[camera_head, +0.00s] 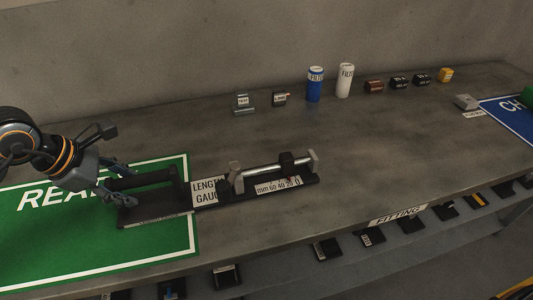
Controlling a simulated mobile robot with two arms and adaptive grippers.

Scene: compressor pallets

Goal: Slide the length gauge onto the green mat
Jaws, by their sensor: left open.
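The length gauge (262,187) is a long dark bar with white labels, a silver rod and a black slider. Its left end, with a raised black handle (150,182), lies over the right part of the green mat (60,245), and its right part rests on bare grey bench. The mat has a white border and white lettering, partly hidden by my arm. My left gripper (119,191) is open at the left end of the gauge, fingers close around the handle's left end. Contact cannot be told. My right gripper is not in view.
A blue can (315,84), a white can (345,80) and several small blocks stand along the back of the bench. A blue mat (510,118) lies at the far right. Labelled slots with dark parts run below the front edge. The bench right of the gauge is clear.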

